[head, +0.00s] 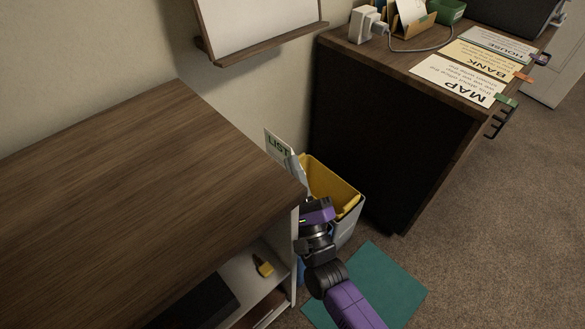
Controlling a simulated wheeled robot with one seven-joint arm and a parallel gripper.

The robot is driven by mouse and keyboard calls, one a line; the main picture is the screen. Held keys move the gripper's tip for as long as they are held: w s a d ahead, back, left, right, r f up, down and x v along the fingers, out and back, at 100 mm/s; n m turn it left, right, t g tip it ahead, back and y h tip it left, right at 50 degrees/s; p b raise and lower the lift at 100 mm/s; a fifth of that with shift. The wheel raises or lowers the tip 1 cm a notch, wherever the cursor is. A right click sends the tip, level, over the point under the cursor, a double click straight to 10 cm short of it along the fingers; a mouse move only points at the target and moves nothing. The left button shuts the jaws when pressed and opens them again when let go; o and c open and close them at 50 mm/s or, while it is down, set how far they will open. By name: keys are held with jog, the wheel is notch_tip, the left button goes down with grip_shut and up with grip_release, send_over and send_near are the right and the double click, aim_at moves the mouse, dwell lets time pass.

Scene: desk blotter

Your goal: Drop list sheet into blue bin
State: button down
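The list sheet (276,145), white with green "LIST" lettering, stands upright beyond the front right corner of the wooden cabinet. My gripper (296,176) is at its lower edge and appears shut on it; the fingertips are small in the view. A small patch of blue (301,271) shows low between the cabinet and my wrist. It may be the blue bin, but the cabinet and my arm hide most of it.
A grey bin with a yellow liner (335,186) stands just right of my gripper, close to the dark desk side (380,130). The cabinet top (140,190) is bare. MAP (458,80), BANK (480,58) and HOUSE (500,44) sheets lie on the desk. A teal mat (385,285) lies on the carpet.

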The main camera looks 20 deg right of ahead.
notch_tip(320, 180, down, 4)
jog(key=b, duration=0.5)
jog(key=shift+f, duration=0.15)
jog(key=shift+b, duration=0.7)
dwell(1.8)
notch_tip(320, 180, down, 10)
jog(key=b, duration=0.4)
jog(key=shift+r+b, duration=0.2)
jog(key=shift+b, duration=0.1)
dwell(1.7)
jog(key=c, duration=1.6)
grip_release()
